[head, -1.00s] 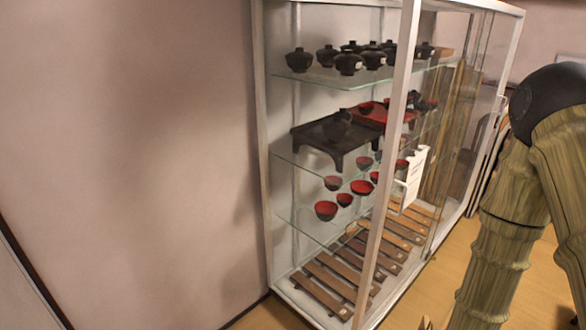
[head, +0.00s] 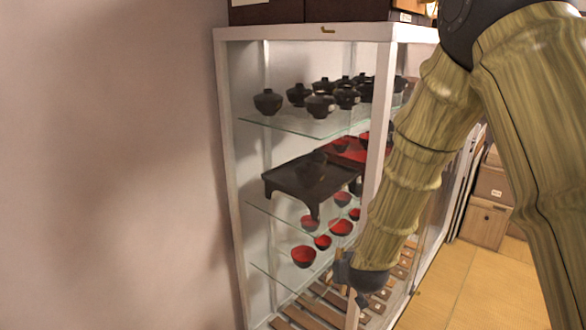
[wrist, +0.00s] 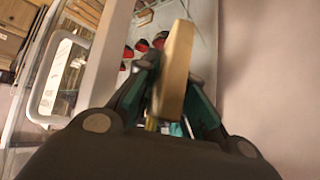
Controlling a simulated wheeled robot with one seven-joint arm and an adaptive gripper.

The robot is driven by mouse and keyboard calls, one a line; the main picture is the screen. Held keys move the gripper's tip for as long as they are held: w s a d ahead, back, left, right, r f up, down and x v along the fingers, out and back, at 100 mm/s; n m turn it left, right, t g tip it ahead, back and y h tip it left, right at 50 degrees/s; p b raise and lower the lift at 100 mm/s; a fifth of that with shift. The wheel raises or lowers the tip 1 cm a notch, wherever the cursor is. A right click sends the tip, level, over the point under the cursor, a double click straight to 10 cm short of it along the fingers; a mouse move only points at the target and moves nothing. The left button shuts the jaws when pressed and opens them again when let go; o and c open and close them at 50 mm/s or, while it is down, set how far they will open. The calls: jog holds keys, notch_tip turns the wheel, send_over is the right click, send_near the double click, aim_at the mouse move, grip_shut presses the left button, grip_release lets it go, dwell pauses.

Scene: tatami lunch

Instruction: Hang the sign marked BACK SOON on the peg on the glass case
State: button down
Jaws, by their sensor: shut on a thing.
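The glass case (head: 228,150) has a white frame and fills the middle of the head view. A small brass-coloured peg (head: 328,30) is on its white top rail. My gripper (head: 361,296) hangs low in front of the case, well below the peg and mostly hidden in the head view. In the wrist view my gripper (wrist: 172,92) is shut on a tan board, likely the sign (wrist: 178,65), seen nearly edge-on. Its face and any lettering are not readable.
Glass shelves hold dark lidded bowls (head: 320,105), a dark low table (head: 300,180) and red bowls (head: 303,257). Dark boxes (head: 265,12) stand on top of the case. A plain wall (head: 110,160) is at left. Open floor (head: 460,280) and cartons (head: 484,222) are at right.

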jog(key=w+a+r+y+p, duration=0.1)
jog(key=w+a+r, duration=0.15)
jog(key=r, duration=0.65)
jog(key=w+a+r+n+p, duration=0.1)
jog(key=a+r+p, duration=0.15)
jog(key=r, duration=0.55)
jog(key=w+a+r+y+p, duration=0.1)
jog(key=w+a+r, duration=0.15)
jog(key=r, duration=0.65)
jog(key=s+a+r+n+g+y+p, duration=0.1)
jog(key=s+a+r+p, duration=0.15)
jog(key=r, duration=1.25)
jog(key=s+a+r+n+y+p, duration=0.1)
jog(key=s+a+r, duration=0.2)
jog(key=r, duration=1.1)
jog(key=shift+w+d+f+p, duration=0.25)
jog(key=shift+w+d, duration=0.7)
jog(key=shift+w, duration=0.4)
jog(key=shift+w+d+f+p, duration=0.3)
jog(key=shift+w+d, duration=0.65)
jog(key=shift+w, duration=0.4)
jog(key=shift+w+d+f+p, duration=0.25)
jog(key=shift+w+d, duration=0.7)
jog(key=shift+w, duration=0.4)
jog(key=c, duration=1.4)
grip_release()
